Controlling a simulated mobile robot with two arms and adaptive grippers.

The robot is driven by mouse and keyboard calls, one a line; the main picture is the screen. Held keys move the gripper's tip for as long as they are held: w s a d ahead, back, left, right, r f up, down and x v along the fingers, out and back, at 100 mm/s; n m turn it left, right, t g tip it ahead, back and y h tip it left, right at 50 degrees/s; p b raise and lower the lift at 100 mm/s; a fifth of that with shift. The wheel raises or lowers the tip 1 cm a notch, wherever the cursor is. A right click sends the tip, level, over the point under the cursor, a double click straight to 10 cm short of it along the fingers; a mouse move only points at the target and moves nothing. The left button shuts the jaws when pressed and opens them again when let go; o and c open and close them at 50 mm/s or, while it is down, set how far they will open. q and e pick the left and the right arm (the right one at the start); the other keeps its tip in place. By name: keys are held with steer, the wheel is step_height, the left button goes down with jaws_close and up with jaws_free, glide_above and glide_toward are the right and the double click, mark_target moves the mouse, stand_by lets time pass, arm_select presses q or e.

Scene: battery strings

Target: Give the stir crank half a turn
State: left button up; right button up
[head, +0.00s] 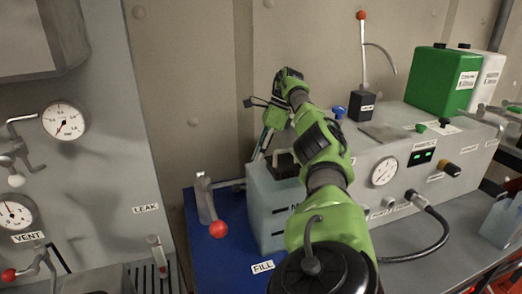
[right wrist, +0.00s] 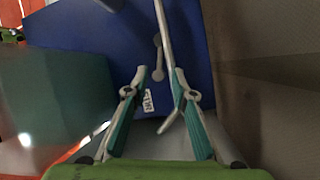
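My right gripper (head: 268,120) reaches past the pale blue tank (head: 264,205) to its back left corner. In the right wrist view its two teal fingers (right wrist: 160,74) are apart. A thin, pale, bent rod (right wrist: 163,38) runs between them, close to the right finger; no firm grip shows. This looks like the stir crank, but I cannot be sure; a thin rod also shows below the gripper in the head view. A small white label (right wrist: 148,102), hard to read, is near the fingers. My left gripper is not in view.
A red-knobbed lever (head: 218,229) stands on the blue mat (head: 205,268) left of the tank. The gauge box (head: 384,170) stands right of my arm, with a green container (head: 443,80) on top. A wall (head: 195,60) is close behind the gripper.

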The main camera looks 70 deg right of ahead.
steer(key=shift+v, duration=1.15)
